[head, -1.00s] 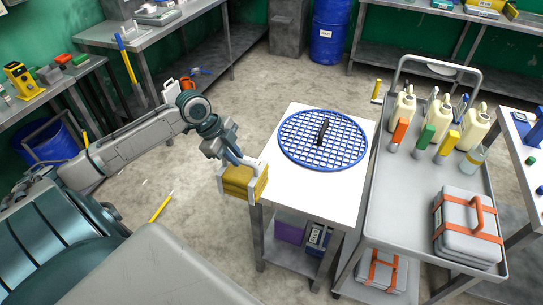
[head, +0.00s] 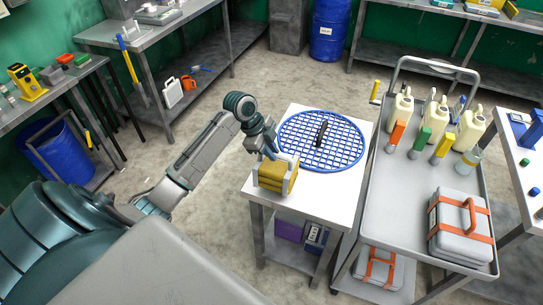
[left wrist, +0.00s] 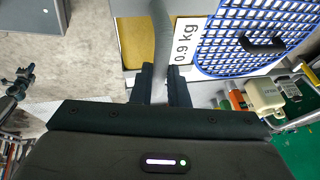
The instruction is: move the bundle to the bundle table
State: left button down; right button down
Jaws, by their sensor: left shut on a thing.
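The bundle (head: 271,177) is a yellow block with pale ends and a handle. In the left wrist view the bundle (left wrist: 134,40) shows a yellow top and a "0.9 kg" label. My left gripper (head: 273,153) is shut on its grey handle; the fingers also show in the left wrist view (left wrist: 166,84). The bundle is upright over the near left part of a white-topped table (head: 318,194). I cannot tell whether it touches the top. My right gripper is not in view.
A round blue grid (head: 345,147) with a black handle covers the table's far part. A grey cart (head: 390,205) with bottles and a grey case (head: 460,232) stands close on the right. Near the bundle, the table's front right is bare.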

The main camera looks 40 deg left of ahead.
aim_at(276, 165)
pick_arm(q)
jog(key=shift+f+p, duration=0.35)
jog(key=shift+p, duration=0.1)
notch_tip(276, 165, down, 2)
jog(key=shift+p, duration=0.65)
jog(key=shift+f, duration=0.25)
jog(key=c, duration=1.4)
grip_release()
jog(key=shift+f, duration=0.1)
jog(key=shift+s+a+r+b, duration=0.15)
jog(key=shift+a+r+b, duration=0.05)
jog(key=shift+r+b, duration=0.2)
jog(key=b+v, duration=0.4)
jog(key=v, duration=0.7)
